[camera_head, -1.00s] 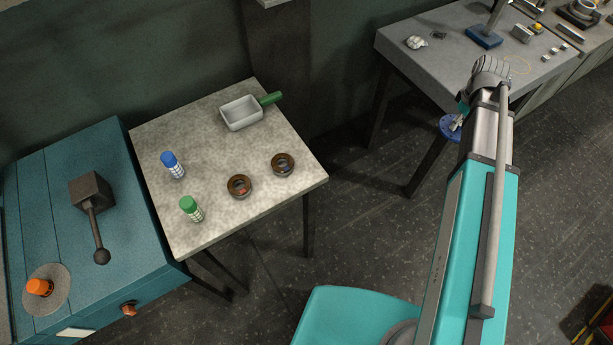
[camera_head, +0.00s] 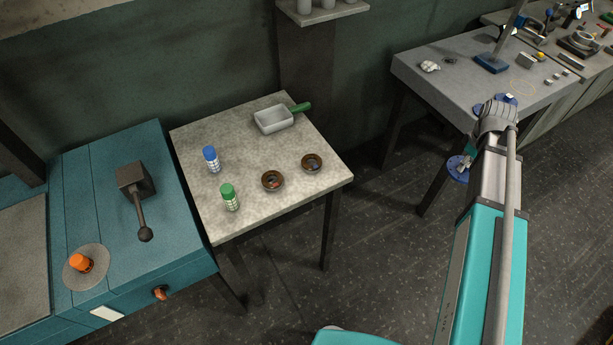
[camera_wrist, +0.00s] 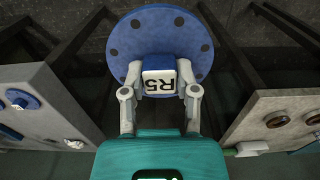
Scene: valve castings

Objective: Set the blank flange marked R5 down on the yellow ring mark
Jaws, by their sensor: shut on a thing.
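The blank flange marked R5 (camera_wrist: 192,30) is a blue disc with dark bolt holes and a white block bearing the label. My gripper (camera_wrist: 160,72) is shut on this block, one finger on each side. In the head view the held flange (camera_head: 458,170) hangs below my wrist, beside the front of the grey table and apart from it. The yellow ring mark (camera_head: 523,87) is a thin outline on the grey tabletop, beyond my wrist. My wrist hides part of the near tabletop edge.
Other blue flanges (camera_head: 509,99) lie on the grey table (camera_head: 430,85), close to the ring. A blue-based stand (camera_head: 491,63) and a white lump (camera_head: 430,66) are behind. A speckled table (camera_head: 240,147) with bottles, brown rings and a scoop stands left. Open floor lies between the tables.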

